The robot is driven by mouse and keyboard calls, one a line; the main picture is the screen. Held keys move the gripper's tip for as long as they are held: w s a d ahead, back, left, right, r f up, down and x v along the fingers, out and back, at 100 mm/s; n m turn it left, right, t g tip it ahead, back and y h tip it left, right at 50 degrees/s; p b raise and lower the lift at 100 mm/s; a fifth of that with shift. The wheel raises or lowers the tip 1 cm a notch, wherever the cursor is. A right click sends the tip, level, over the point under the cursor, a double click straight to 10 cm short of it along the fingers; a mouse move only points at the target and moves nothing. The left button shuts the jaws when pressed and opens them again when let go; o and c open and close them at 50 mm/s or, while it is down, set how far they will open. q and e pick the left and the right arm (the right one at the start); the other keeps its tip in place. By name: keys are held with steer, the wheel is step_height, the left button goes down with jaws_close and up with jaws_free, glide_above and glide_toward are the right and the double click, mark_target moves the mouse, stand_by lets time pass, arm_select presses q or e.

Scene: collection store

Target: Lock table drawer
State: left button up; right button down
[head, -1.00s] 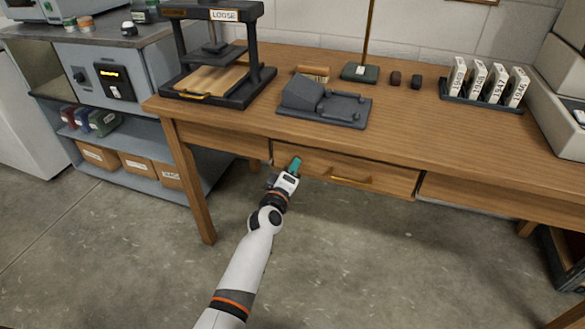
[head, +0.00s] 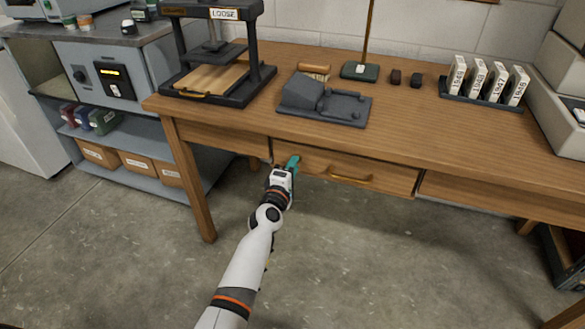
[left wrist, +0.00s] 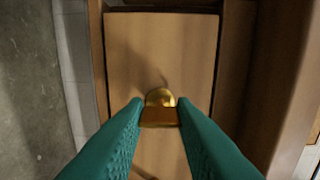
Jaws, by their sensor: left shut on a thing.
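The table drawer (head: 330,168) is the middle one under the tabletop, with a brass handle (head: 352,180). It looks shut or nearly shut. My left gripper (head: 293,162), with teal fingers, is at the left part of the drawer front. In the left wrist view, the fingertips (left wrist: 159,112) are shut on a small brass key (left wrist: 158,118). The key sits at a round brass lock (left wrist: 160,96) on the drawer front (left wrist: 185,50). The lock is hidden behind the fingers in the head view. My right gripper is out of view.
On the wooden table (head: 420,130) stand a black press (head: 240,95) with a "LOOSE" sign, a dark grey device (head: 325,103) and a rack (head: 480,97) of numbered white blocks. A table leg (head: 195,190) stands left of my arm. The floor in front is clear.

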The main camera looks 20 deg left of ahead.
arm_select(q)
steer(key=o, duration=1)
steer(key=s, duration=0.4)
steer(key=s+p, duration=0.1)
steer(key=s, duration=0.3)
steer(key=s+p, duration=0.1)
steer(key=s, duration=0.3)
steer(key=shift+a, duration=0.25)
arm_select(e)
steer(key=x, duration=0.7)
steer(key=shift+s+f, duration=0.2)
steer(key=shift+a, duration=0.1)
